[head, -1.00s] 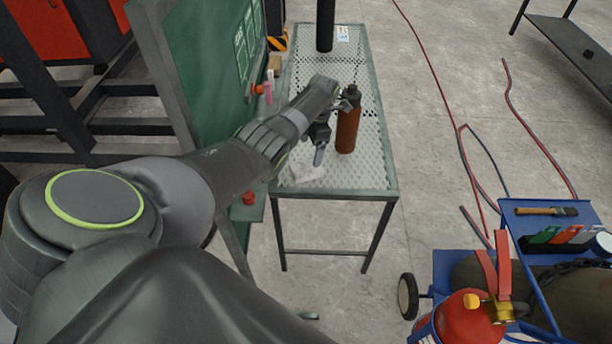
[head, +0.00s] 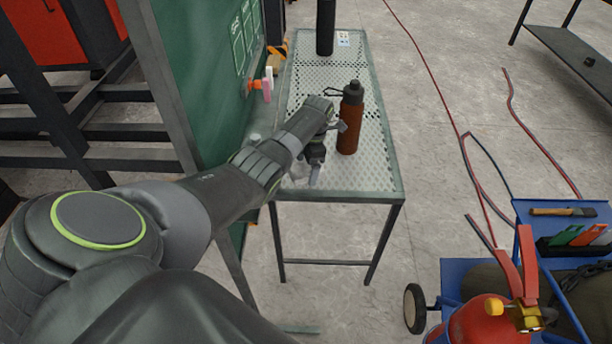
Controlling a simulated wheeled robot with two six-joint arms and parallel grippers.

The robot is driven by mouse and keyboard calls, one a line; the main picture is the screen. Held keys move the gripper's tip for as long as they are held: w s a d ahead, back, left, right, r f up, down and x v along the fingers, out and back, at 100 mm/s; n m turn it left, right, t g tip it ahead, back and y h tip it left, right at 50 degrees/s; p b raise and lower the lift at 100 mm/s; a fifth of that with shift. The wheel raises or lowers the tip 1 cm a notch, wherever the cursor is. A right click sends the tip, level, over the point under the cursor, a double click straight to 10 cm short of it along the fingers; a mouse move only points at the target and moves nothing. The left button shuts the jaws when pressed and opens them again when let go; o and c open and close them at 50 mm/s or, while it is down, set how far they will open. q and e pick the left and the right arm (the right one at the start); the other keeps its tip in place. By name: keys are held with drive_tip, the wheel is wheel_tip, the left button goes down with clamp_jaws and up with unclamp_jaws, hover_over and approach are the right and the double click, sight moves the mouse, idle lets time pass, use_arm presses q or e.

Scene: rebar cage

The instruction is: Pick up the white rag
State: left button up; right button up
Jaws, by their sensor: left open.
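The white rag (head: 299,174) lies near the front left edge of the perforated metal table (head: 372,182). My left arm and gripper hide much of it. My left gripper (head: 327,153) is open, with its fingers pointing down just right of the rag. I cannot tell whether a finger touches the rag. My right gripper is not in view.
A brown bottle (head: 350,120) with a dark cap stands close to the right of my left gripper. A black cylinder (head: 325,28) stands at the table's far end. A green board (head: 205,75) rises along the left side. A blue cart (head: 575,230) with a red extinguisher (head: 490,322) is at lower right.

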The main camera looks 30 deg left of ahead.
sight(307, 168)
use_arm(q)
drive_tip(key=c, duration=1.1)
drive_tip(key=shift+o, duration=0.2)
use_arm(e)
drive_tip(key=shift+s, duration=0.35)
use_arm(q)
drive_tip(key=shift+r, duration=0.25)
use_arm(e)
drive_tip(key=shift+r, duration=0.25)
use_arm(q)
wheel_tip(307, 168, up, 10)
drive_tip(key=p, duration=1.1)
drive_tip(key=shift+f, duration=0.15)
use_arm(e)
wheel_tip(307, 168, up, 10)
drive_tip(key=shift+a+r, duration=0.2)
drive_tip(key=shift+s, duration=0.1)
